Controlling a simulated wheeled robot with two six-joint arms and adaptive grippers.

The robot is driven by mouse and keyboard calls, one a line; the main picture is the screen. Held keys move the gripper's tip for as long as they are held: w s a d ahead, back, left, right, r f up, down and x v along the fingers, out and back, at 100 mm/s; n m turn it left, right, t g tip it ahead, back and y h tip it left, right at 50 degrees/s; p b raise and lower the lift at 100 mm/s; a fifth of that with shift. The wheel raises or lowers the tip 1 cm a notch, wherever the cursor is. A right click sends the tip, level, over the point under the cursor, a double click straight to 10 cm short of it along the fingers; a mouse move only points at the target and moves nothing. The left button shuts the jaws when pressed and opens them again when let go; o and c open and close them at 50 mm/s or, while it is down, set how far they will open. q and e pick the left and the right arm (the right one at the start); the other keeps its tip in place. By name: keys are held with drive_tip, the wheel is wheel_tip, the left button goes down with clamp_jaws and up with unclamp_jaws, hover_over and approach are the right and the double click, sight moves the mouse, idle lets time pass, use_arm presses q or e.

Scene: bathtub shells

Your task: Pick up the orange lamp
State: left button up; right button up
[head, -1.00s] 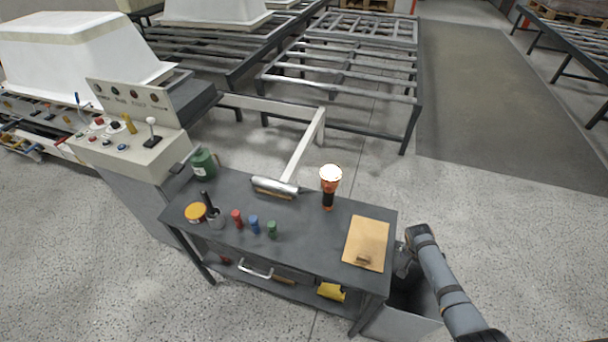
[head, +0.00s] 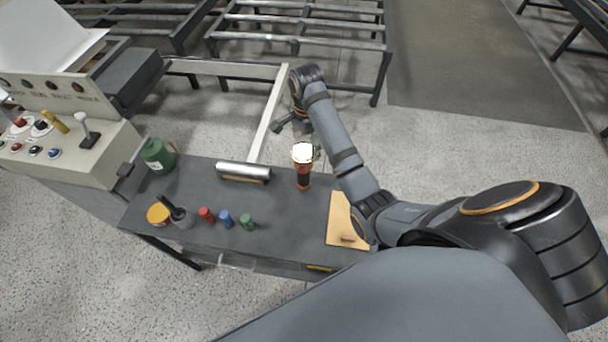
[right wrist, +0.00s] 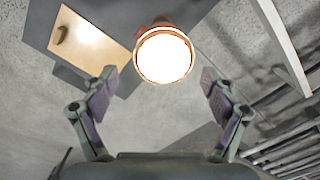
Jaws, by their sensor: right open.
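The orange lamp (head: 303,170) stands upright near the back edge of the dark table, with a bright white top and a black grip with an orange base. In the right wrist view the lamp (right wrist: 165,56) shows its glowing round face, ahead of and between my fingers. My right gripper (right wrist: 163,95) is open and empty, its two fingers spread wide. In the head view my right gripper (head: 290,122) hangs beyond the table's back edge, just behind the lamp and apart from it. My left gripper is not in view.
The table (head: 280,215) also holds a clipboard (head: 343,222), partly behind my right arm, a silver roller (head: 243,171), a green can (head: 157,155), a yellow-lidded tin (head: 158,214) and red, blue and green bottles (head: 226,218). A control console (head: 75,150) stands at the left. A pale rail (head: 268,125) runs behind.

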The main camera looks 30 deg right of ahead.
sight(303, 150)
drive_tip(key=f, duration=0.1)
drive_tip(key=f+b, duration=0.1)
drive_tip(key=f, duration=0.1)
drive_tip(key=shift+w+a, duration=0.1)
drive_tip(key=shift+w, duration=0.15)
drive_tip(key=shift+w+a+f+b, duration=0.1)
drive_tip(key=shift+w+f+b, duration=0.2)
drive_tip(key=shift+b, duration=0.05)
drive_tip(key=shift+f, duration=0.1)
drive_tip(key=f+b, duration=0.2)
drive_tip(key=shift+s+f+b, duration=0.25)
drive_tip(key=shift+s+b, duration=0.05)
drive_tip(key=shift+s, duration=0.05)
wheel_tip(303, 150, down, 2)
drive_tip(key=shift+f+b, duration=0.15)
drive_tip(key=shift+b, duration=0.65)
drive_tip(key=shift+w, duration=0.1)
drive_tip(key=shift+c, duration=0.4)
drive_tip(key=c, duration=1.4)
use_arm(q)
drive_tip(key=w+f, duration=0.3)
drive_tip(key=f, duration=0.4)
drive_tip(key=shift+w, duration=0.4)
use_arm(e)
drive_tip(key=shift+c, duration=1.1)
